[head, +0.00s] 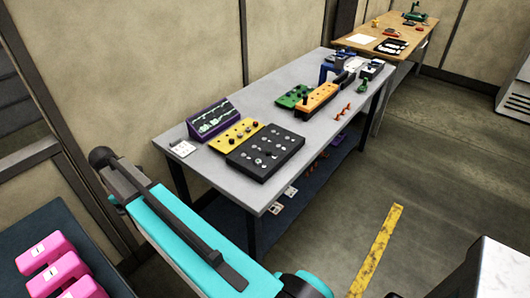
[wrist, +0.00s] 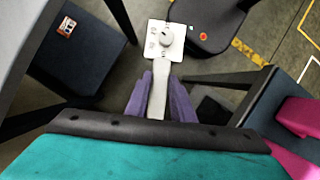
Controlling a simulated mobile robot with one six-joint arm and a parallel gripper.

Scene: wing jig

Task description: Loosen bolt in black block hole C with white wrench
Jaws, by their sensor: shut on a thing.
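The black block (head: 265,153) lies on the near end of the grey table, with several silver and dark bolt heads on top. Its hole letters are too small to read, so I cannot tell which is hole C. In the wrist view my gripper (wrist: 161,98) has purple fingers shut on the pale handle of the white wrench (wrist: 159,90). The wrench's square white end, with small marks and a round grey part, points away from the fingers. My gripper and the wrench do not show in the head view, so their distance from the block cannot be told.
Green and orange blocks (head: 318,99) stand farther along the grey table (head: 205,171). Pink blocks (head: 51,268) lie on a dark surface at lower left.

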